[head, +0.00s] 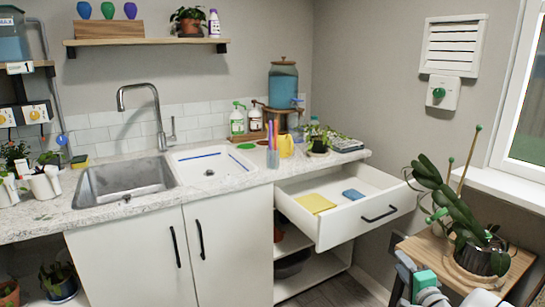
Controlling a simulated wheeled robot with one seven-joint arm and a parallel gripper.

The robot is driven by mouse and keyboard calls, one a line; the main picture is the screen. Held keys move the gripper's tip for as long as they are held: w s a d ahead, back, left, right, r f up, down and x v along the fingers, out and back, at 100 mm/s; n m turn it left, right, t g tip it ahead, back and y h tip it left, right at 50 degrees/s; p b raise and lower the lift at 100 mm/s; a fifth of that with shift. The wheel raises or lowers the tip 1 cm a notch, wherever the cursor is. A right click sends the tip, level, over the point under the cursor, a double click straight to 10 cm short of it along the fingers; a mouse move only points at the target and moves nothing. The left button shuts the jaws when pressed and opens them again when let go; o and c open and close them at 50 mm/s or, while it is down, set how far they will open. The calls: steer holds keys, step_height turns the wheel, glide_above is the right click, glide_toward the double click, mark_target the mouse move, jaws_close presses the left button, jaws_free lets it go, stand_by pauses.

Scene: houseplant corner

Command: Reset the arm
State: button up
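Grey, white and teal parts of my arm (428,288) show at the bottom right edge, in front of the small wooden table. They are cut off by the frame. I cannot make out two separate fingertips, so whether my gripper is open, shut or holding something does not show. The small wooden table (418,250) bears a potted plant (486,258) with thick green stems, tied to stakes with green clips. The arm parts overlap the table's near left side in the picture; whether they touch it I cannot tell.
An open drawer (358,225) sticks out under the counter, holding a yellow cloth (316,203) and a blue item (353,194). The counter has a sink (125,180), bottles and a glass dispenser (283,85). A window sill (518,190) lies at right. Floor shows between drawer and table.

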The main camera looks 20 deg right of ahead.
steer(key=w+a+r+n+g+y+p, duration=0.2)
steer(key=w+a+n+y+p, duration=0.15)
steer(key=a, duration=0.45)
steer(key=w+a+r+n+g+y+p, duration=0.1)
steer(key=w+a+r+n+y+p, duration=0.2)
steer(key=a, duration=0.4)
steer(key=a+r+n+g+p, duration=0.2)
steer(key=a+n, duration=0.1)
steer(key=a, duration=0.4)
steer(key=a+r+n+g+p, duration=0.2)
steer(key=a+n+p, duration=0.15)
steer(key=a, duration=0.35)
steer(key=s+a+r+n+g+p, duration=0.3)
steer(key=s+a, duration=0.3)
steer(key=s, duration=0.2)
steer(key=s+a+r+n+g+h+p, duration=0.1)
steer(key=s+a+r+n+g+p, duration=0.1)
steer(key=s+a+r, duration=0.3)
steer(key=s+a+n+p, duration=0.1)
steer(key=s, duration=0.2)
steer(key=shift+a+r+n+g+p, duration=0.15)
steer(key=shift+a+n+g+p, duration=0.15)
steer(key=shift+n+g+p, duration=0.1)
